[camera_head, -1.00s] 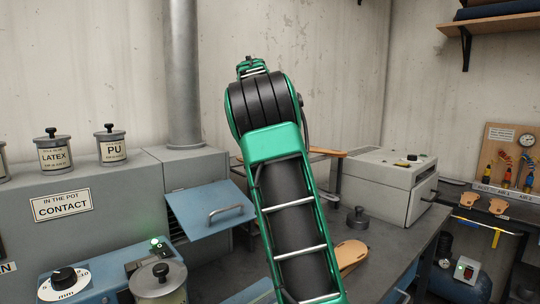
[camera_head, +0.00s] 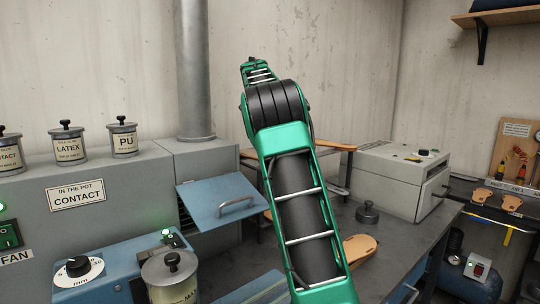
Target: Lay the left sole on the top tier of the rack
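The rack shows behind my arm as tan wooden tiers on dark supports. Its top tier (camera_head: 337,146) sticks out to the right of the arm, and part of the rack shows at left too. Its middle is hidden, so I cannot see what lies on it. A tan sole (camera_head: 359,247) lies flat on the dark bench, partly covered by my arm; I cannot tell whether it is left or right. My green arm rises through the middle of the view and bends away at the top. My gripper is hidden.
A grey machine (camera_head: 402,178) stands right of the rack, with a dark weight-like object (camera_head: 367,212) in front. An open blue flap (camera_head: 220,203) juts out at left. Two small tan pieces (camera_head: 482,196) lie at far right. The bench (camera_head: 405,241) is bare beside the sole.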

